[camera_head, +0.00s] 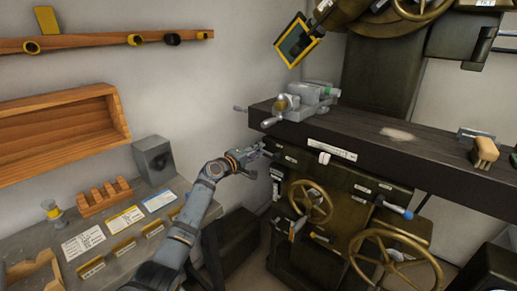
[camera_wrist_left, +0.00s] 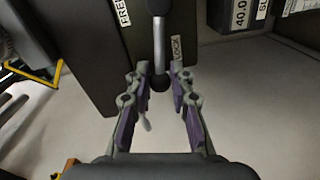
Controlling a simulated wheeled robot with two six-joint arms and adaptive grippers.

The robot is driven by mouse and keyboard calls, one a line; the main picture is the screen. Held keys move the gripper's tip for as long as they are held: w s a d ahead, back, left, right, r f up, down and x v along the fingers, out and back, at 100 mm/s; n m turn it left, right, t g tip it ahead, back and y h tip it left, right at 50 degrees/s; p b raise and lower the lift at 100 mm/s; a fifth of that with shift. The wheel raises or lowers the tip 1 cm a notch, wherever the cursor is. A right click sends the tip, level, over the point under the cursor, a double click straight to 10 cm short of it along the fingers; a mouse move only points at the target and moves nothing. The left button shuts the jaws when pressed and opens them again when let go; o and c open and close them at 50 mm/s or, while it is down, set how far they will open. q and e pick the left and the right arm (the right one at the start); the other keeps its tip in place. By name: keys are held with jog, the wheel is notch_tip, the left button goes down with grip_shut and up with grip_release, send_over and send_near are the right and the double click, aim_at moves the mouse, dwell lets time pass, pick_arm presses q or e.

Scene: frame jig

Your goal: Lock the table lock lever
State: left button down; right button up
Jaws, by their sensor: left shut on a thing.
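The table lock lever (camera_wrist_left: 160,45) shows in the left wrist view as a silver rod with a dark pivot at the top and a dark ball at its lower end. It hangs from the machine's dark face between a FREE label (camera_wrist_left: 122,12) on its left and a LOCK label (camera_wrist_left: 176,48) close on its right. My left gripper (camera_wrist_left: 160,76) is shut on the lever, with its ball end between the fingertips. In the head view my left gripper (camera_head: 258,152) is at the left end of the machine's front, below the table; the lever is not clear there. My right gripper is not in view.
The dark machine table (camera_head: 370,140) overhangs just above my left gripper, with a grey vise (camera_head: 300,100) on it. Brass handwheels (camera_head: 310,202) and a blue-tipped lever (camera_head: 397,211) are to the right. A workbench (camera_head: 125,215) with a grey box (camera_head: 154,158) stands at left.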

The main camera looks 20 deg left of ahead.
pick_arm(q)
jog(key=shift+a+f+n, duration=0.1)
jog(key=shift+f+n, duration=0.6)
jog(key=shift+n, duration=0.3)
jog(key=shift+f, duration=0.1)
jog(key=c, duration=1.4)
grip_release()
jog(key=v, duration=1.2)
